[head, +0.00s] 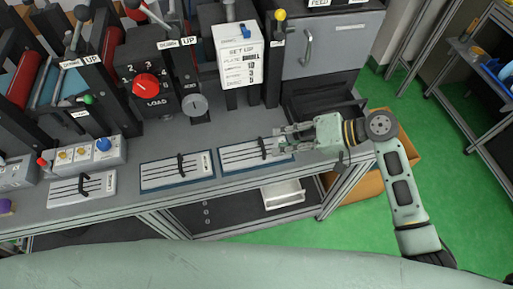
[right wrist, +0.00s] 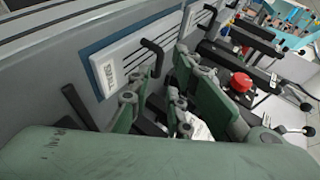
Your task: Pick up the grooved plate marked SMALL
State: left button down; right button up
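Three pale grooved plates with black handles lie along the bench front: a left one (head: 70,192), a middle one (head: 168,175) and a right one (head: 235,158). The middle and right ones lie on blue mats. My right gripper (head: 277,142) is at the right end of the right plate, its fingers apart, with nothing seen between them; it covers that plate's end label in the head view. In the right wrist view a plate (right wrist: 124,52) with an end label and black handle lies by the open fingers (right wrist: 158,100). The label is too blurred to read surely. My left gripper is out of view.
A red LOAD knob (head: 146,85) and several levers stand at the back left. A cardboard box (head: 360,187) is below the bench's right end. A white bin (head: 283,194) sits on the lower shelf.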

aim_at(268, 146)
jog(key=p+x, duration=0.1)
jog(key=x, duration=0.3)
jog(key=shift+w+a+f+p, duration=0.15)
jog(key=shift+a+p, duration=0.15)
jog(key=shift+p, duration=0.1)
jog(key=shift+a+f, duration=0.2)
jog(key=shift+a, duration=0.05)
jog(key=shift+a+f, duration=0.1)
grip_shut()
